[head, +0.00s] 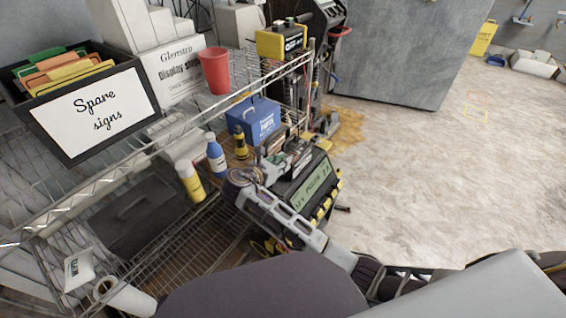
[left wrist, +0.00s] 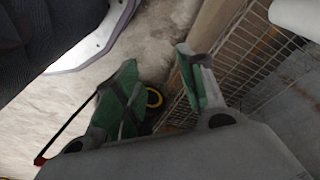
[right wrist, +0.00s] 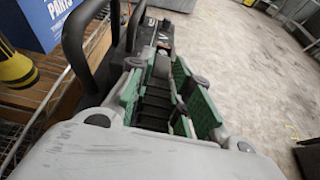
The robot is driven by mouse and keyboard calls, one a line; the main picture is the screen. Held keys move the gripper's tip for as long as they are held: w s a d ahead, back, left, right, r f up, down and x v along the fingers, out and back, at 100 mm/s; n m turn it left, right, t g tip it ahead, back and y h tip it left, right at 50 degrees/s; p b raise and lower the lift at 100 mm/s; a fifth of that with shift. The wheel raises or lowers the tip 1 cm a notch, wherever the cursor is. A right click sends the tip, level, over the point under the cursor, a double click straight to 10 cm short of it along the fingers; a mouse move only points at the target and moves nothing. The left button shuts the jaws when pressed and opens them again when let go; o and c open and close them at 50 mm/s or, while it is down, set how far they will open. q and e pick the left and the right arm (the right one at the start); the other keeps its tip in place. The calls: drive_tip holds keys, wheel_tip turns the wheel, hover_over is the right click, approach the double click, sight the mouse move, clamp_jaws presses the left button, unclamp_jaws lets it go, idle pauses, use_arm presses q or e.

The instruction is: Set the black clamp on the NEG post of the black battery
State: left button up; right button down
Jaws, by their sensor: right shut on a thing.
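My right gripper (head: 277,148) is at the shelf rack, over the back of a black box with a lit display (head: 314,190). In the right wrist view its green-padded fingers (right wrist: 158,98) stand apart around a dark ribbed thing (right wrist: 155,103), likely the black clamp. A dark body with a small red part (right wrist: 164,46) lies just beyond the fingertips; I cannot tell whether it is the black battery. No NEG mark is readable. My left gripper (left wrist: 158,80) is open and empty in the left wrist view; I cannot make it out in the head view.
A blue parts box (head: 252,122), a blue bottle (head: 216,156) and a yellow bottle (head: 190,181) stand left of the right gripper. Black looped handles (right wrist: 82,30) rise close beside its fingers.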

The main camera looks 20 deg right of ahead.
use_arm(q)
wheel_tip(320, 180, down, 9)
drive_tip(key=s+a+p, duration=0.1)
drive_tip(key=a+p, duration=0.1)
drive_tip(key=p, duration=0.1)
drive_tip(key=shift+s+a+t, duration=0.15)
drive_tip(key=shift+t, duration=0.15)
use_arm(e)
wheel_tip(320, 180, up, 10)
idle(0.5)
use_arm(q)
drive_tip(key=shift+y, duration=0.3)
drive_tip(key=f, duration=0.1)
drive_tip(key=s+a+f+p, duration=0.1)
drive_tip(key=f, duration=0.1)
drive_tip(key=shift+s+a+f, duration=0.2)
drive_tip(key=shift+s+a, duration=0.1)
drive_tip(key=shift+s, duration=0.05)
use_arm(e)
drive_tip(key=shift+r, duration=0.3)
idle(0.4)
use_arm(q)
drive_tip(key=shift+w+a+f+p, duration=0.15)
drive_tip(key=shift+a+f+p, duration=0.1)
drive_tip(key=shift+f+p, duration=0.1)
use_arm(e)
drive_tip(key=shift+r, duration=0.1)
